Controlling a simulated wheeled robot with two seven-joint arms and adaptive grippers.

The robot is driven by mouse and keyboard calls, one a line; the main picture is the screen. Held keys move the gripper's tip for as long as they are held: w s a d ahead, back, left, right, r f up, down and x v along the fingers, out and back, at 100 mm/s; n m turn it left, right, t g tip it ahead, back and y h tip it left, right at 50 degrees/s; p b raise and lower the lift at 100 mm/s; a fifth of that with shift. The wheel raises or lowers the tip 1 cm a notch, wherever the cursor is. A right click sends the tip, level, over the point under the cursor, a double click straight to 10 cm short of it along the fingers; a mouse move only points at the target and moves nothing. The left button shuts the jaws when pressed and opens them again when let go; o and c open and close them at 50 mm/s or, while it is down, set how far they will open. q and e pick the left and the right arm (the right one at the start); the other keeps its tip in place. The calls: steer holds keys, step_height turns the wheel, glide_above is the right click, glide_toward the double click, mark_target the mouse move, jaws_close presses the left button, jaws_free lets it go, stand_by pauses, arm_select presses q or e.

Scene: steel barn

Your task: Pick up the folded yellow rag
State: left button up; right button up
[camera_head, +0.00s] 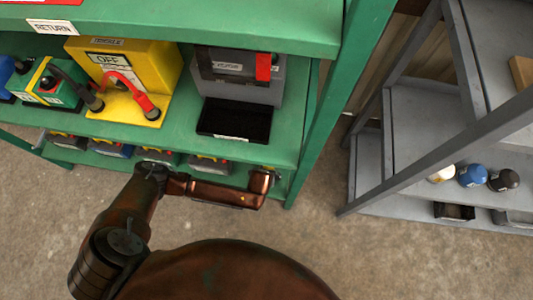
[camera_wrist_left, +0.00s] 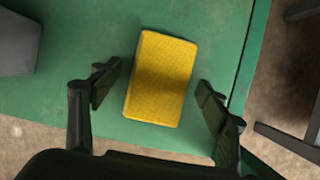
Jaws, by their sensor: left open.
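The folded yellow rag (camera_wrist_left: 162,78) lies flat on a green shelf (camera_wrist_left: 85,40) in the left wrist view, close to the shelf's edges. My left gripper (camera_wrist_left: 157,78) is open, with one dark finger to each side of the rag. There is a gap between each finger and the rag, and nothing is held. In the head view my left arm reaches to the green shelving, but its gripper is hidden there. I cannot make out the rag in the head view. My right gripper is not in view.
A grey object (camera_wrist_left: 15,43) stands left of the rag. In the head view, a yellow OFF box (camera_head: 125,68), a grey device (camera_head: 238,78) and a black tray (camera_head: 234,121) sit on the shelf above several small units. A grey rack (camera_head: 433,125) stands right, beyond open floor.

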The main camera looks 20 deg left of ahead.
arm_select(q)
steer(key=c, duration=1.3)
steer(key=shift+r, duration=0.15)
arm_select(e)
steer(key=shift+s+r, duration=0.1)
